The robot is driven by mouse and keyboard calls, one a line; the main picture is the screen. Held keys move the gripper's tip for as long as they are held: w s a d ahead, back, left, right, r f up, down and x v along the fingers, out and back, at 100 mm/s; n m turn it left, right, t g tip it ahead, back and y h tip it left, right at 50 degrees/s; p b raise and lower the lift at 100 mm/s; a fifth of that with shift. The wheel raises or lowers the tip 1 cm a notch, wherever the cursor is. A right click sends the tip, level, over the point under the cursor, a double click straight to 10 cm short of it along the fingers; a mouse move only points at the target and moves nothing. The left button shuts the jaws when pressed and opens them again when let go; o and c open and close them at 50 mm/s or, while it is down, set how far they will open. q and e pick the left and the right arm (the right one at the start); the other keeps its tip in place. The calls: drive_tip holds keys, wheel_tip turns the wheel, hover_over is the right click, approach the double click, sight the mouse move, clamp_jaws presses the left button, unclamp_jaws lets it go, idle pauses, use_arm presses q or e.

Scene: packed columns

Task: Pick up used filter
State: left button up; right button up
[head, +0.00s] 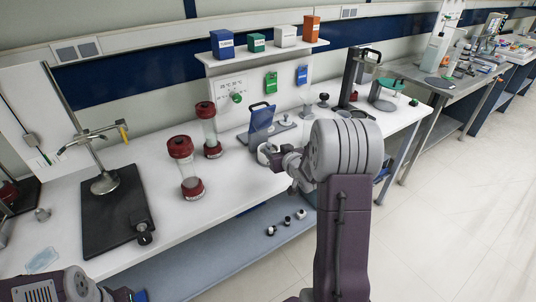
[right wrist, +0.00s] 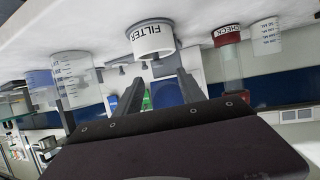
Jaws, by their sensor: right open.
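I cannot make out a used filter for sure. A white cup with the word FILTER (right wrist: 152,40) stands on the bench and appears upside down in the right wrist view. It is beyond the tips of my right gripper (right wrist: 158,80), whose two dark fingers are apart with nothing seen between them. In the head view my right gripper (head: 276,160) is at the bench's front edge, beside a white round cup (head: 264,153), partly hidden by my wrist. Whether they touch is unclear. Only part of my left arm shows at the lower left; its gripper is out of view.
Two red-capped columns (head: 187,168) (head: 209,130) stand left of my right gripper. A dark clamp stand (head: 115,205) is further left. Clear measuring cups (right wrist: 75,80) (right wrist: 265,36) stand either side of the FILTER cup.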

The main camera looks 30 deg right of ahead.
sight(270, 145)
drive_tip(key=x, duration=0.7)
drive_tip(key=shift+w+d+f, duration=0.25)
drive_tip(key=shift+d+f, duration=0.05)
drive_tip(key=shift+d, duration=0.05)
drive_tip(key=shift+s+r, duration=0.1)
drive_tip(key=c, duration=0.6)
clamp_jaws()
